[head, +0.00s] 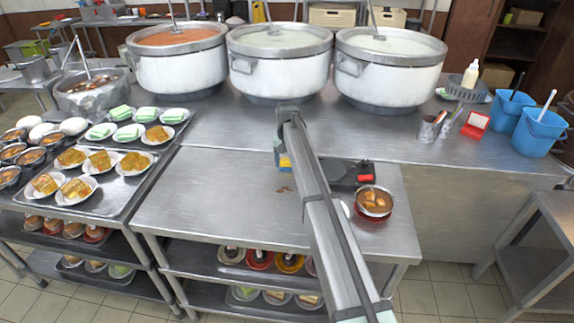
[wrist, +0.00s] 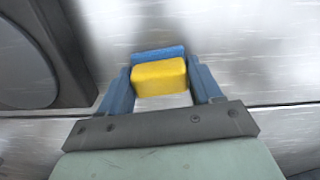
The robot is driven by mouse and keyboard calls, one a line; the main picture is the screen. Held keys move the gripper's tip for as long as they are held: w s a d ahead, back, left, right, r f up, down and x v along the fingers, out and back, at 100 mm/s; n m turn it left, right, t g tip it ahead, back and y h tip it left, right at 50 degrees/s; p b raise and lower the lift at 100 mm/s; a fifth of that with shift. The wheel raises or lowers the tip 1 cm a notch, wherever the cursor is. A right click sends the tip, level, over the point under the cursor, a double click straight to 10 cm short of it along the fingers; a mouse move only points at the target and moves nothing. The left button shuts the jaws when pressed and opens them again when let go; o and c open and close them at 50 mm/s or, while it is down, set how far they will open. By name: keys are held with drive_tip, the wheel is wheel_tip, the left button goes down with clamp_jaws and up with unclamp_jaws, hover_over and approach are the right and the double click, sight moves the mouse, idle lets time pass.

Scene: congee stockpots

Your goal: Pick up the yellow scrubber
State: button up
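The yellow scrubber (wrist: 159,77) is a small yellow block with a blue layer along its far side in the wrist view. My gripper (wrist: 158,70) has its two blue fingers on either side of the scrubber, and both appear to touch its ends. In the head view, a bit of the yellow scrubber (head: 285,162) shows just left of my arm, over the steel counter's front part. My arm hides most of the gripper there. I cannot tell whether the scrubber is clear of the counter.
Three large stockpots (head: 280,75) stand behind on the steel counter (head: 220,190). To the right are a black and red object (head: 363,175), a bowl of brown food (head: 374,203) and blue buckets (head: 538,132). Trays of dishes (head: 105,195) fill the left. The counter left of my arm is mostly clear.

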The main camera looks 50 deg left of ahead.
sight(287, 159)
drive_tip(key=c, duration=0.5)
drive_tip(key=shift+r, duration=0.1)
wheel_tip(287, 159, up, 10)
drive_tip(key=shift+f, duration=0.1)
idle(0.3)
